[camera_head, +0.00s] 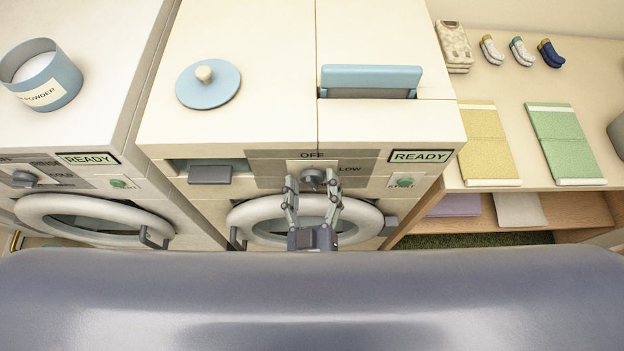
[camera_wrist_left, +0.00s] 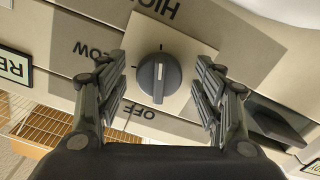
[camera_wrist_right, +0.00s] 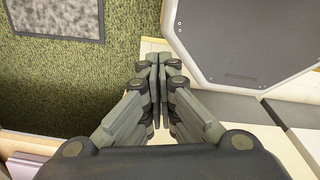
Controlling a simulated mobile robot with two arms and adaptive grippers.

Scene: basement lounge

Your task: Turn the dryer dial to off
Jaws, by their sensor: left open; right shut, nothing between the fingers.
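The dryer dial (camera_wrist_left: 159,78) is a round dark grey knob on a pale square plate. HIGH, LOW and OFF are printed around it; in the left wrist view its ridge and pale line lie roughly along the HIGH-to-OFF direction. I cannot tell which end is the pointer. In the head view the dial (camera_head: 312,177) sits on the front of the dryer (camera_head: 230,125), below OFF. My left gripper (camera_head: 312,190) is open, its fingers on either side of the dial; contact is not visible. In the right wrist view my right gripper (camera_wrist_right: 158,62) is shut and empty.
A second machine (camera_head: 70,110) stands at the left with a blue powder tub (camera_head: 42,78). A blue lid (camera_head: 208,85) lies on the dryer. A shelf (camera_head: 500,90) at the right holds folded cloths and socks.

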